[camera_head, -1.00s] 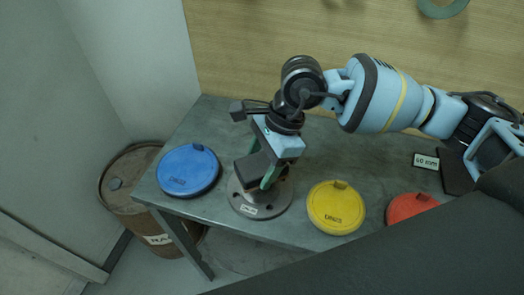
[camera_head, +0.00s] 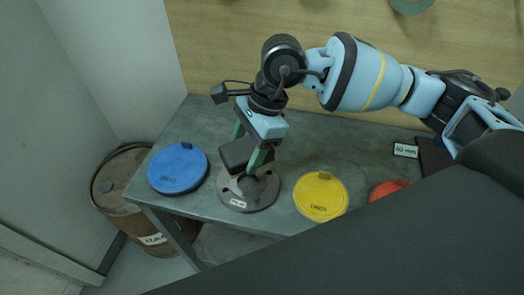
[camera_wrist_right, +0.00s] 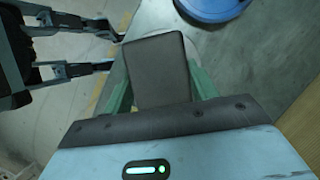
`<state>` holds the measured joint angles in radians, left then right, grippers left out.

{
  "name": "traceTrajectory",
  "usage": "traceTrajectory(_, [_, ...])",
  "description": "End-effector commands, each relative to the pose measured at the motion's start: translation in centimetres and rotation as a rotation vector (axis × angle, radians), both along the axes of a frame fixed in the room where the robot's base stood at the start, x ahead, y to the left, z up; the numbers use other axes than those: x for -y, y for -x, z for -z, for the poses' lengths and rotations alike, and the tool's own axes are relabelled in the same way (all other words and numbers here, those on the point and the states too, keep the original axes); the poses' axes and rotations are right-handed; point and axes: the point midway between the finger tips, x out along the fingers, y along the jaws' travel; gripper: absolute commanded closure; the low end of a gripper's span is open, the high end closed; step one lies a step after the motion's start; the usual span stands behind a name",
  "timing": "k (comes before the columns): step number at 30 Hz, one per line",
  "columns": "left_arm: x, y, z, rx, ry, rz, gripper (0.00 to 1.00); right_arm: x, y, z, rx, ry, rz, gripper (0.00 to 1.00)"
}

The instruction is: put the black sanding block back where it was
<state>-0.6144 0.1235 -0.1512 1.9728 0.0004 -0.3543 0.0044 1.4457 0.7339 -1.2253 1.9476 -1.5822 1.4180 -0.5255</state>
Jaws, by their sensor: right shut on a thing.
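The black sanding block (camera_head: 240,153) is between the green fingers of my right gripper (camera_head: 254,148). The gripper is shut on it and points down. In the head view the block appears above the back left part of a round grey flange (camera_head: 262,194), and I cannot tell how large the gap is. In the right wrist view the block (camera_wrist_right: 157,70) shows its broad dark face between the green fingers (camera_wrist_right: 160,88). The block hides part of the flange.
On the grey table (camera_head: 290,152) lie a blue disc (camera_head: 178,168) left, a yellow disc (camera_head: 320,196) right and a partly hidden red disc (camera_head: 388,189). A white label (camera_head: 405,150) and dark pad (camera_head: 434,155) lie far right. A rusty barrel (camera_head: 118,205) stands left of the table.

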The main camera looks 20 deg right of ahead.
Motion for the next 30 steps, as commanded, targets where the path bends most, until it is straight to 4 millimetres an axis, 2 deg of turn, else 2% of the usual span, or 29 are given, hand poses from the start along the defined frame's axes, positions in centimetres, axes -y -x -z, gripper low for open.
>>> traceTrajectory(5, [0.0,0.0,0.0,0.000,0.000,0.000,0.62,0.6,0.2,0.4,-0.001,0.000,-0.076,0.60])
traceTrajectory(8, [0.0,0.0,0.0,0.000,0.001,-0.001,0.62,1.4,0.4,0.9,-0.003,0.000,-0.192,0.60])
traceTrajectory(24, [0.3,-0.1,-0.1,0.001,0.008,-0.009,0.62,7.7,3.1,3.6,-0.004,0.001,-1.152,0.60])
traceTrajectory(30, [0.3,-0.1,-0.1,0.002,0.007,-0.008,0.62,9.3,3.8,4.0,-0.002,0.000,-1.392,0.60])
